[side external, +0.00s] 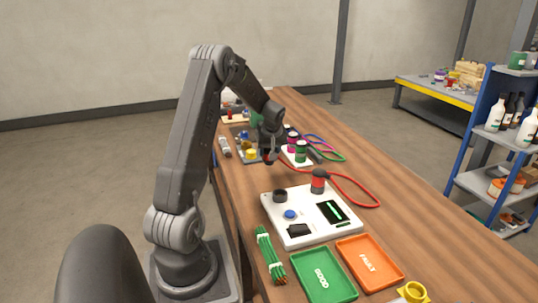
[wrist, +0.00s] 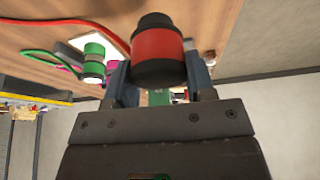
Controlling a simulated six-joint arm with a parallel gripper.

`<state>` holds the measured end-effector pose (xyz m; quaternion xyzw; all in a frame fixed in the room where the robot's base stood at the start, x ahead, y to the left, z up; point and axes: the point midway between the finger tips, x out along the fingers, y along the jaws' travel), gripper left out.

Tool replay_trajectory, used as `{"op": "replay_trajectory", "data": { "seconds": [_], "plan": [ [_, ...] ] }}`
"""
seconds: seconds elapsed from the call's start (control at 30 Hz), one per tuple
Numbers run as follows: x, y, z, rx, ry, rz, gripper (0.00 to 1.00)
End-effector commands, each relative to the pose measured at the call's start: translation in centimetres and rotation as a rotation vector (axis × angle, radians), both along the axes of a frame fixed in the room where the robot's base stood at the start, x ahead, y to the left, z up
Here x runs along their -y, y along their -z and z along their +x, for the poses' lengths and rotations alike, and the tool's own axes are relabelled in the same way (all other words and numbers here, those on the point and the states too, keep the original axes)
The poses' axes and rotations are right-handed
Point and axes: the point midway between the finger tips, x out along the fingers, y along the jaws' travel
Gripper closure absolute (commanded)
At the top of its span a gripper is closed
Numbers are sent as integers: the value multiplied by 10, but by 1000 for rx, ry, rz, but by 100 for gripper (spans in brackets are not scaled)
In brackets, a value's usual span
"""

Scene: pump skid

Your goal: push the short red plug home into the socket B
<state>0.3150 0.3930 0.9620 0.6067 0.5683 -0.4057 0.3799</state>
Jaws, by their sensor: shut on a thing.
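My gripper (side external: 268,152) is shut on the short red plug (wrist: 158,55), a red cylinder with a black top and dark lower end in the wrist view. The gripper's fingers stand on both sides of it. In the side view, only a small bit of red shows at the fingertips, low over the far part of the bench. I cannot tell whether the plug touches anything below. No label B is readable, so I cannot tell which fitting is socket B.
A white test box (side external: 300,228) carries another red-and-black plug (side external: 318,182) and a dark round socket (side external: 280,196). A red cable (side external: 362,194) loops across the bench. Green (side external: 324,292) and orange trays (side external: 385,277) lie in front.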

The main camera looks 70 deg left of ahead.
Motion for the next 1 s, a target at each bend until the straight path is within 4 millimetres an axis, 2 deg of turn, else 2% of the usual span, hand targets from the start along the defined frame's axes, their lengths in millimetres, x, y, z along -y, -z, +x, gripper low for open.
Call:
{"op": "replay_trajectory", "data": {
  "seconds": [0.17,0.27,0.37,0.53,0.7,0.87,1.0],
  "plan": [
    [0,0,0,0,-1,1,79],
    [8,-2,2,2,-12,-1,79],
    [31,-7,5,2,-54,-8,79],
    [79,-18,6,0,-160,-11,79],
    [109,-24,1,0,-239,-2,79],
    [116,-20,-1,-2,-263,1,79],
    [115,-10,-1,-2,-263,0,79]
  ]
}}
